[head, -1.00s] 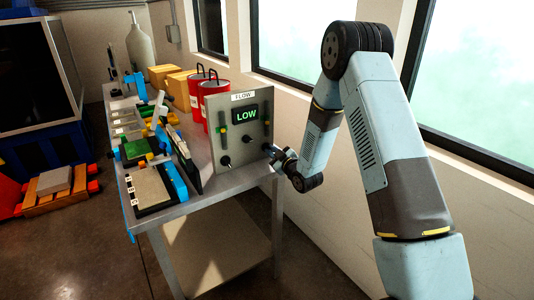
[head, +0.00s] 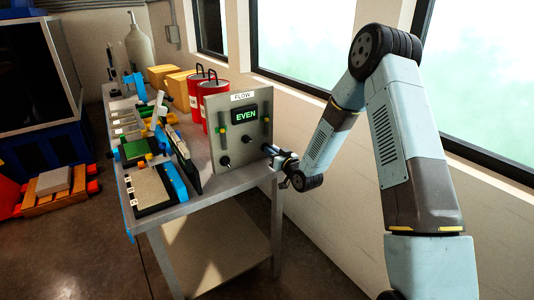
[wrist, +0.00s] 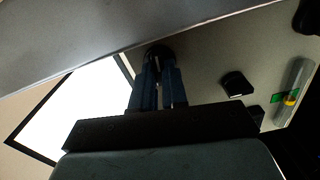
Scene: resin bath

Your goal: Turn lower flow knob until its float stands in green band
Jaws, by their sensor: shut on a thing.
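The grey flow panel (head: 237,150) stands upright on the bench, and its display (head: 246,115) reads EVEN in green. My gripper (head: 269,150) is at the panel's lower right, shut on a dark knob. In the wrist view my gripper (wrist: 157,75) has both fingers around this round dark knob (wrist: 158,51), which they partly hide. A second dark knob (wrist: 237,84) sits apart from the fingers. Beyond it is a clear flow tube (wrist: 297,75) with a green band (wrist: 277,98); a yellow float (wrist: 291,98) shows at the band.
Red canisters (head: 194,90) and yellow boxes (head: 180,84) stand behind the panel. Trays and a black board (head: 186,160) fill the bench to its left. The window wall runs close along the right.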

